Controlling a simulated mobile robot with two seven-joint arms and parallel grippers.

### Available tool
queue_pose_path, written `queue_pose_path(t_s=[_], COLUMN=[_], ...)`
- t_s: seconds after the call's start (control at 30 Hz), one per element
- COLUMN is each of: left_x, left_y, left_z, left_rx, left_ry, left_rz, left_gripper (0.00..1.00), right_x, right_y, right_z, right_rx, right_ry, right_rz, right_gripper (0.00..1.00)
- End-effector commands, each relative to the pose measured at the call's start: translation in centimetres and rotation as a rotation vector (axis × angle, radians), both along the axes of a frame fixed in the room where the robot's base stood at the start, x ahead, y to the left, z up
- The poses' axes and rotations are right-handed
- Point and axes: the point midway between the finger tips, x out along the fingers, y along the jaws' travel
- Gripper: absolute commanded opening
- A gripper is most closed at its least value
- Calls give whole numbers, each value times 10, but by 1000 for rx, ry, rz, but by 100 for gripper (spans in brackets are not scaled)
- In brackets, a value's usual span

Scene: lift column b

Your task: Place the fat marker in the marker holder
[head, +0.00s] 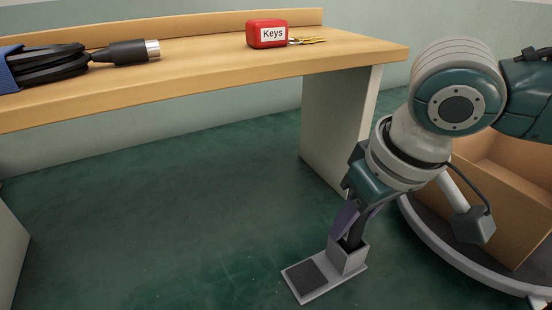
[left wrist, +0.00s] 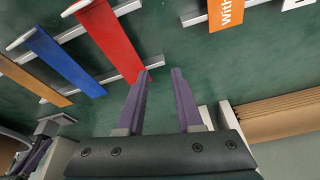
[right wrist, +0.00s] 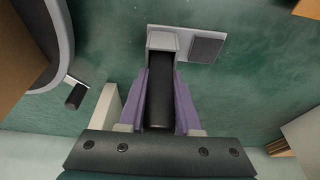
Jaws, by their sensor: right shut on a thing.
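The fat marker (right wrist: 160,92) is a thick black cylinder between the purple fingers of my right gripper (right wrist: 161,85). In the head view this gripper (head: 360,216) points down just above the marker holder. The holder (right wrist: 163,40) is a grey square cup on a flat plate with a dark pad. It also shows in the head view (head: 349,259), low on the right. The marker's far end meets the cup opening and seems to reach into it; how deep is hidden. My left gripper (left wrist: 162,76) is open and empty, near a red panel (left wrist: 108,40).
A wooden desk (head: 200,72) bears a red key box (head: 267,33), keys (head: 312,41) and a coiled black cable (head: 45,66). A cardboard box (head: 500,180) stands on a round grey base at right. Blue (left wrist: 62,62) and orange (left wrist: 225,12) panels show near my left gripper.

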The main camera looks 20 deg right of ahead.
Motion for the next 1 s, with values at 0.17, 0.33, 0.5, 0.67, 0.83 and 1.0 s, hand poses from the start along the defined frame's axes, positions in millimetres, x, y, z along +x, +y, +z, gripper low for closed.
queue_pose_path(t_s=[0.17, 0.33, 0.5, 0.67, 0.83, 1.0], left_x=[0, 0, 0, 0, 0, 0], left_y=[0, 0, 0, 0, 0, 0], left_z=[0, 0, 0, 0, 12, 26], left_rx=[0, 0, 0, 1, 1, 1], left_ry=[0, 0, 0, 0, 0, 0], left_rz=[0, 0, 0, 0, 0, -1], left_gripper=[35, 35, 35, 35, 35, 35], right_x=[0, 0, 0, 0, -6, -18], right_y=[0, 0, 0, 0, -1, -2], right_z=[-3, -3, -2, 0, 26, 65], right_rx=[0, 0, 0, 0, 1, 0], right_ry=[1, 0, 0, -1, -1, -1], right_rz=[0, -1, -1, 0, -1, 1], right_gripper=[39, 58, 63, 63, 63, 63])
